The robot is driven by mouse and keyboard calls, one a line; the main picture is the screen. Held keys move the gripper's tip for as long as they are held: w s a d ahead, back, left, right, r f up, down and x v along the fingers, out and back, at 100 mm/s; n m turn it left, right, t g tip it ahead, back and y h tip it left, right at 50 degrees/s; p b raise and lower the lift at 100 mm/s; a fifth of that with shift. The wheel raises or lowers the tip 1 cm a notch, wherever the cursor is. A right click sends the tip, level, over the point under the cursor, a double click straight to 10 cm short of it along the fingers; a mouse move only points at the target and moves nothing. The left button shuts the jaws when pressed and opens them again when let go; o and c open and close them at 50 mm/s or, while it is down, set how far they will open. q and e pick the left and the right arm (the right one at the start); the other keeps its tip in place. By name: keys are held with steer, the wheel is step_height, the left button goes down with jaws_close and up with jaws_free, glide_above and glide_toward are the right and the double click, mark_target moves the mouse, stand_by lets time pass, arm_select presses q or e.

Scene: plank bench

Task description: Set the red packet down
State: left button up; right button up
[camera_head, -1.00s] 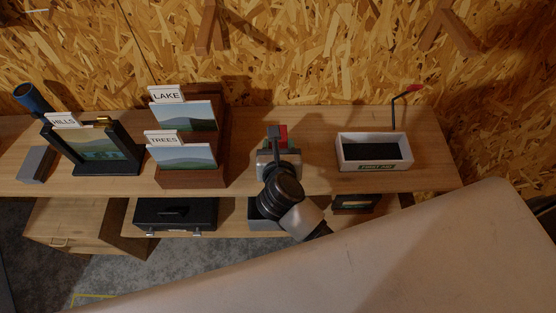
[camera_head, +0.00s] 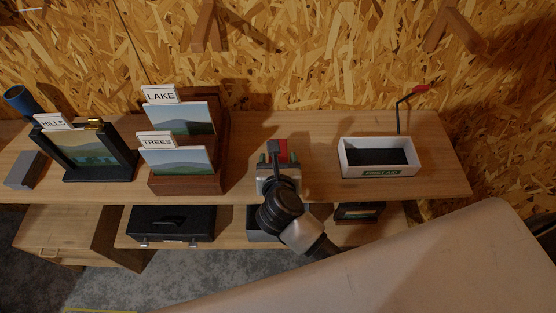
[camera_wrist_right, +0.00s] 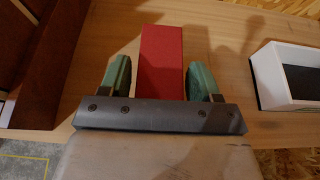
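The red packet (camera_wrist_right: 162,60) is a plain upright-looking block in the right wrist view, and it also shows in the head view (camera_head: 282,151). My right gripper (camera_wrist_right: 160,80) has its two green fingers on either side of the packet. A strip of wood shows between the left finger and the packet, and a thin gap on the right, so the gripper is open around it. The packet is over the bench top (camera_head: 325,125); its underside is hidden. My left gripper is in no view.
A white first aid tray (camera_head: 345,172) with a dark inside stands to the right. A wooden stand (camera_head: 222,150) with LAKE and TREES cards stands to the left. A HILLS frame (camera_head: 127,165) is farther left. A lower shelf holds a black case (camera_head: 172,226).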

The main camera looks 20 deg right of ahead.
steer(key=shift+o, duration=0.7)
steer(key=shift+r, duration=0.1)
steer(key=shift+s+r, duration=0.1)
steer(key=b+v, duration=0.1)
steer(key=v, duration=1)
steer(key=shift+s+r, duration=0.15)
steer(key=shift+s, duration=0.2)
